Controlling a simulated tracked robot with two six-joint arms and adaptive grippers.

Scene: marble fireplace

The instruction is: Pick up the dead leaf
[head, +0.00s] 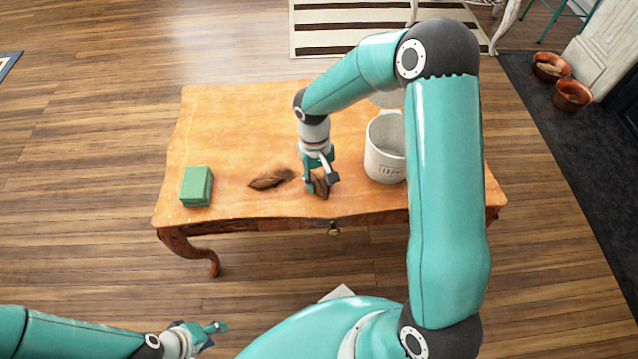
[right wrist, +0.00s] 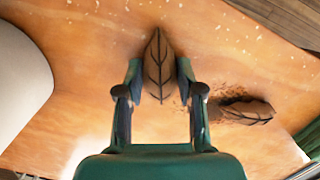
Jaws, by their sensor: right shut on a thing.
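The brown dead leaf (head: 320,187) is at the front middle of the wooden table. In the right wrist view the leaf (right wrist: 158,68) has a pointed tip and dark veins, and lies between my two fingertips. My right gripper (head: 318,180) reaches down from above and is shut on the leaf; it also shows in the right wrist view (right wrist: 160,84). My left gripper (head: 212,335) is low at the left, off the table, with its fingers apart and empty.
A brown patch of crumbs with a leaf-like shape (head: 268,180) lies left of the held leaf. A green block (head: 197,186) is at the table's left (head: 225,110). A white mug (head: 384,150) stands close on the right.

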